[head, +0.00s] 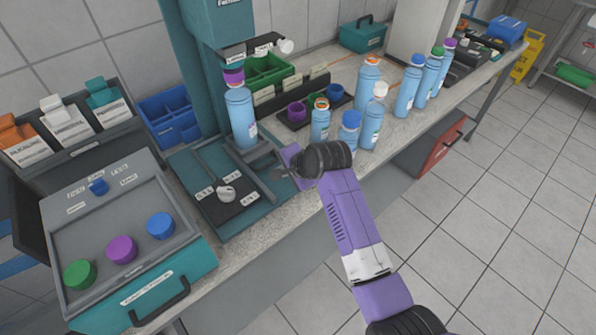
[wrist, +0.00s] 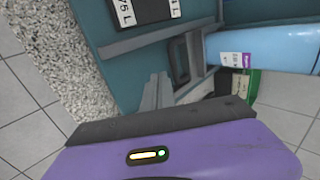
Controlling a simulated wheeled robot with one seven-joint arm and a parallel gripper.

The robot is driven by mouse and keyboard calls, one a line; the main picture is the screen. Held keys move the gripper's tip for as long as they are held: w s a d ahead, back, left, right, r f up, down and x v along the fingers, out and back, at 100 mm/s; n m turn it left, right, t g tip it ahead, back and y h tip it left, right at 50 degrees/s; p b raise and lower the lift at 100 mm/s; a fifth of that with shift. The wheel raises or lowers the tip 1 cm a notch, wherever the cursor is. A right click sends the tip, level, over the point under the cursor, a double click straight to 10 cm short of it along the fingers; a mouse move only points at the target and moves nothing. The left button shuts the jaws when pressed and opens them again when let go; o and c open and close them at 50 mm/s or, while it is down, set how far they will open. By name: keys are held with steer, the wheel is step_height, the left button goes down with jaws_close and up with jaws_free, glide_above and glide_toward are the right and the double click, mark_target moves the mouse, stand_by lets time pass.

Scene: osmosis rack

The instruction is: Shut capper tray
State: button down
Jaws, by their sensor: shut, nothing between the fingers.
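The capper (head: 205,70) is a teal machine with a tall column on a teal base. Its grey tray (head: 258,157) is low on the base and carries a blue bottle (head: 241,118), upright under the capper head, with a purple cap (head: 233,76) just above its neck. The tray also shows in the wrist view (wrist: 196,72), beside the bottle (wrist: 262,48). I cannot tell how far out the tray is. My gripper (head: 281,173) is shut and empty near the tray's front right end; contact is unclear. My purple wrist hides part of the wrist view.
Several blue bottles (head: 369,120) stand right of my gripper on the counter (head: 300,200). A hinged box (head: 120,225) with coloured caps is at left. The floor in front is clear.

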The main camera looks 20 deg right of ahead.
steer(key=v, duration=0.8)
steer(key=shift+s+b, duration=0.25)
steer(key=shift+b, duration=0.05)
steer(key=shift+r, duration=0.1)
